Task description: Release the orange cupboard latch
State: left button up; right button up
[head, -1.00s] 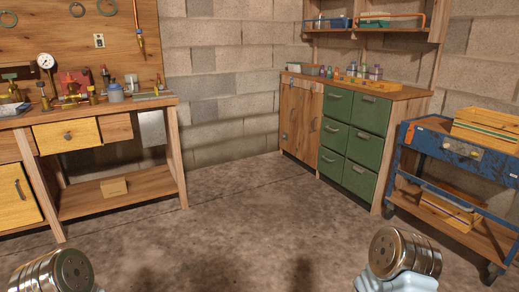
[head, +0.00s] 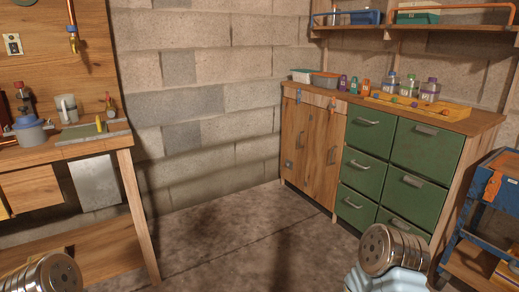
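The wooden cupboard (head: 308,150) stands against the back wall, left of green drawers, with both doors closed. A small orange latch (head: 332,103) sits at the top of its right door. A small blue-grey latch (head: 298,96) sits at the top of the left door. Both are too small to tell their exact position. Each door has a dark handle. Metal rounded parts of my arms show at the lower left and lower right, well short of the cupboard. Neither gripper's fingers are in view.
Green drawers (head: 412,150) adjoin the cupboard on the right. A blue cart (head: 490,190) stands at the right edge. A wooden workbench (head: 60,150) is on the left. The floor (head: 215,245) between is clear. Bottles and a yellow tray (head: 445,112) rest on the cabinet top.

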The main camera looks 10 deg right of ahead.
aim_at(332, 105)
jog(key=i+j+z, duration=0.1)
jog(key=i+z, duration=0.35)
jog(key=i+j+z, duration=0.4)
jog(key=i, duration=0.2)
jog(key=i+j+z, duration=0.9)
jog(key=k+j, duration=0.05)
